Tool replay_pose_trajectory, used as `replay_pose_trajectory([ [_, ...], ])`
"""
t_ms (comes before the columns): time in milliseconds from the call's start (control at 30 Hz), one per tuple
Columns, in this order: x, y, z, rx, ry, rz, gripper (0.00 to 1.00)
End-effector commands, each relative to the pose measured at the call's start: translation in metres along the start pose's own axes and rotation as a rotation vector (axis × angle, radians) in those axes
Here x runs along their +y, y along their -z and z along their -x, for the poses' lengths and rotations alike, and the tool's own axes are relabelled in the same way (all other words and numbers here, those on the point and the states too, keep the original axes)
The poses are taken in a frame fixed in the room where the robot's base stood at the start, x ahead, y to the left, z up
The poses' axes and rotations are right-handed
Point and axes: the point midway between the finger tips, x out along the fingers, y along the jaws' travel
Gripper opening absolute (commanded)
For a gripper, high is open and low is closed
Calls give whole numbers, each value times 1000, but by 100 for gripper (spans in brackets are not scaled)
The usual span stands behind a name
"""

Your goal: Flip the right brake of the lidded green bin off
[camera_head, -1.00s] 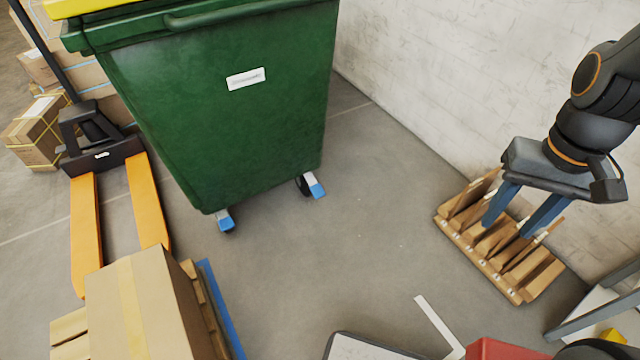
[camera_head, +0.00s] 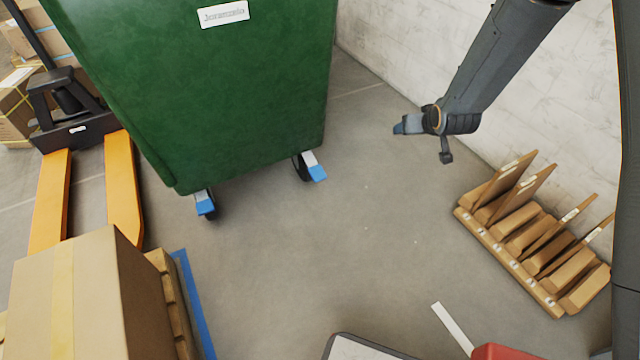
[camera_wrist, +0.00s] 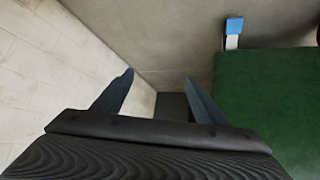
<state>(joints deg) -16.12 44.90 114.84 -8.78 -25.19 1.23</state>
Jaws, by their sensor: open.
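The green bin (camera_head: 225,100) stands at the left of centre in the head view, its white label facing me; its lid is out of the frame now. Its right brake (camera_head: 313,168), a white pedal with a blue tip, sits by the right caster. The left brake (camera_head: 204,202) looks the same. My gripper (camera_head: 398,129) hangs in the air to the right of the bin, near the wall, apart from both brakes. In the wrist view its two fingers (camera_wrist: 160,92) are spread and empty. A blue-tipped brake (camera_wrist: 233,27) shows there at upper right, beside the green bin wall (camera_wrist: 265,95).
A white block wall (camera_head: 450,60) runs along the right. A wooden rack with boards (camera_head: 535,235) stands on the floor there. A pallet jack (camera_head: 122,190) and a carton (camera_head: 75,290) are at left. The floor before the bin is clear.

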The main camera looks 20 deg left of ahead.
Motion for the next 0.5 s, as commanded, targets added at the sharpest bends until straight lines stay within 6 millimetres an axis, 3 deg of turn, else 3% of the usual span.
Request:
replay_pose_trajectory([
  [33, -14, -12, -41, 39, 22, 19, 66],
  [100, -31, -17, -79, 103, 49, 41, 66],
  [267, -77, -35, -160, 252, 121, 85, 66],
  [500, -151, -86, -258, 470, 246, 130, 66],
])
